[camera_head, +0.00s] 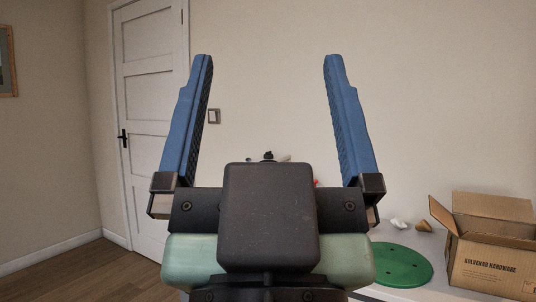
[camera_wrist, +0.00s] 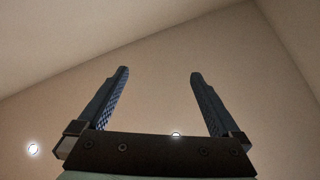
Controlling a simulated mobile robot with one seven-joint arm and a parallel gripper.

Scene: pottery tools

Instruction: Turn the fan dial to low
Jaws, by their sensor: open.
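My gripper (camera_head: 268,75) is raised in front of the head camera, with its two blue fingers spread wide and nothing between them. It also shows open in the wrist view (camera_wrist: 158,80), against bare wall and ceiling. I cannot make out the fan or its dial in either view. Small dark, white and red bits show just above and beside the gripper body in the head view, too hidden to name.
A light table (camera_head: 448,274) at the right bears a green disc (camera_head: 402,266), an open cardboard box (camera_head: 492,265) and small white and brown pieces (camera_head: 423,226). A white door (camera_head: 150,130) stands behind at the left. Wooden floor (camera_head: 95,275) is clear at the lower left.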

